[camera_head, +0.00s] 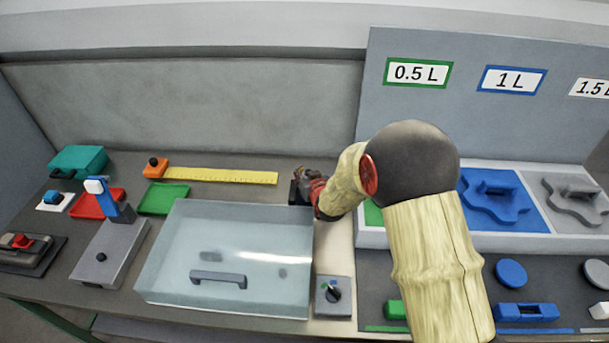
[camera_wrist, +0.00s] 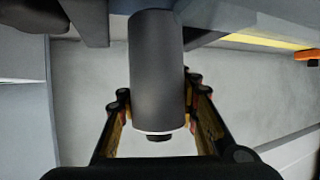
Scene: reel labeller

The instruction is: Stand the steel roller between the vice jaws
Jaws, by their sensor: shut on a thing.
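The steel roller (camera_wrist: 157,70) is a dark grey cylinder with a pale rim and a small dark stub at its near end. My gripper (camera_wrist: 159,108) is shut on it, one finger at each side. The roller's far end reaches the top of the wrist view between two dark grey blocks, which look like the vice jaws (camera_wrist: 86,18); I cannot tell whether it touches them or the surface. In the head view my gripper (camera_head: 312,192) is beside a small dark block (camera_head: 296,190) at the bench's back; my arm hides much there, and the roller is not clear.
A clear box with a handle (camera_head: 225,250) stands left of my gripper. A yellow ruler (camera_head: 220,176) and a green tray (camera_head: 163,198) lie behind it. A grey knob box (camera_head: 333,296) is in front. A labelled panel with blue parts (camera_head: 500,200) stands at the right.

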